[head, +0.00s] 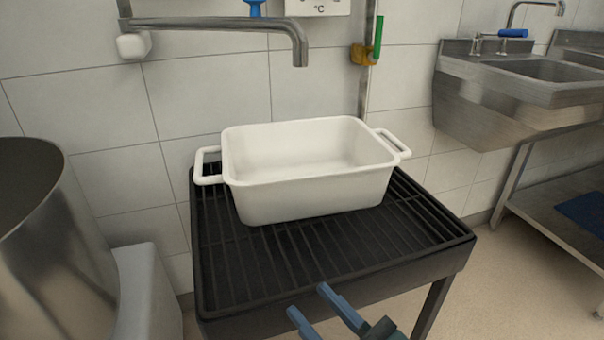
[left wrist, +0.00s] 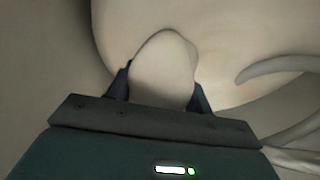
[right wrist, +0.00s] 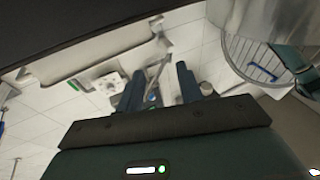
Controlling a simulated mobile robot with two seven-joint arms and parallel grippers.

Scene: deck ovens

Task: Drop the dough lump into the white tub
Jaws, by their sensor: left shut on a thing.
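The white tub (head: 310,200) is an empty rectangular dish with a handle at each end. It stands upright on a black slatted stand (head: 300,262) in the head view. The pale dough lump (left wrist: 166,62) is between the fingers of my left gripper (left wrist: 160,88) in the left wrist view. That gripper is shut on it, and its fingers are partly hidden behind the lump. The left gripper and the lump are outside the head view. My right gripper (head: 308,300) is open and empty at the stand's front edge; it also shows in the right wrist view (right wrist: 158,84).
A large steel vessel (head: 55,245) stands left of the stand, with a pale block (head: 147,295) beside it. A steel tap (head: 215,24) projects from the wall above the tub. A steel sink (head: 525,80) is at the right. Open floor lies right of the stand.

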